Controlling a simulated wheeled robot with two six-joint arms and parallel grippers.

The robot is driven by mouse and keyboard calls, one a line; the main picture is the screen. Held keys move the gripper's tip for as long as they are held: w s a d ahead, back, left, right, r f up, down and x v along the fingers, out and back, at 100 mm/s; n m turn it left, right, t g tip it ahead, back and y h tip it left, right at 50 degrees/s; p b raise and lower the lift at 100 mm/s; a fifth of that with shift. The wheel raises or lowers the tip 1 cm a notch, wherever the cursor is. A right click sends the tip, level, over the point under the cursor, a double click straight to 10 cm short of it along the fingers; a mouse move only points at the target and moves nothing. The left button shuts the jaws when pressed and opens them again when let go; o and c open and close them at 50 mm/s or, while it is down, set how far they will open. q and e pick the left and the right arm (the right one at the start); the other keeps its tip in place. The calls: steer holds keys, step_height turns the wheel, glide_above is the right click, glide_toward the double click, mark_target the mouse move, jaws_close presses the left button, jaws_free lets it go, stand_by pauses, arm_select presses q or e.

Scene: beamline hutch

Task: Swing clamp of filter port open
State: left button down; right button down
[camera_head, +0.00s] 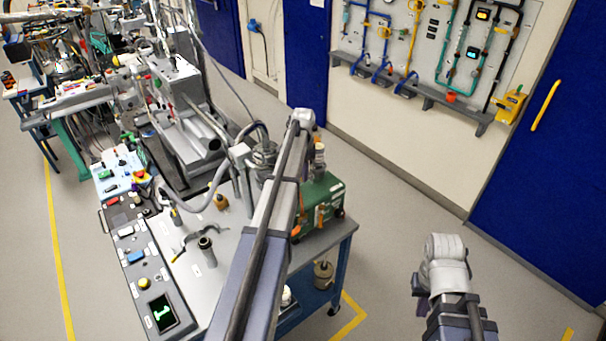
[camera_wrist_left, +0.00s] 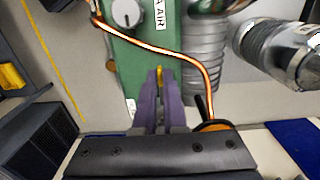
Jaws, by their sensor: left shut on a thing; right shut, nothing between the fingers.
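A green unit (camera_head: 322,197) stands at the right end of the grey bench, partly behind my left arm. It fills the upper middle of the left wrist view (camera_wrist_left: 145,60), with a round knob and an "AIR" label. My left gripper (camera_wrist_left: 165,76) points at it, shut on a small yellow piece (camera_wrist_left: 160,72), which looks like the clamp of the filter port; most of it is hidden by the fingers. I cannot tell how far the clamp is swung. In the head view the left fingers are hidden. My right gripper (camera_head: 420,286) is away from the bench, at lower right.
A ribbed grey hose (camera_wrist_left: 205,65) and a silver cylinder (camera_wrist_left: 285,55) lie right of the green unit. The bench (camera_head: 215,285) holds a control panel (camera_head: 140,255) and small parts. Floor beside my right arm is clear.

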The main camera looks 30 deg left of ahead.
arm_select(q)
steer(key=d+n, duration=0.2)
steer(key=n, duration=0.1)
steer(key=shift+s+d, duration=0.35)
steer(key=d+n, duration=0.2)
steer(key=n, duration=0.1)
steer(key=d+n, duration=0.1)
steer(key=d, duration=0.1)
steer(key=shift+w, duration=0.3)
steer(key=d+n, duration=0.1)
steer(key=w+d+n, duration=0.1)
steer(key=n, duration=0.1)
steer(key=shift+w+d+n, duration=0.8)
steer(key=shift+d+n, duration=0.25)
steer(key=shift+n, duration=0.35)
steer(key=c, duration=1)
jaws_free()
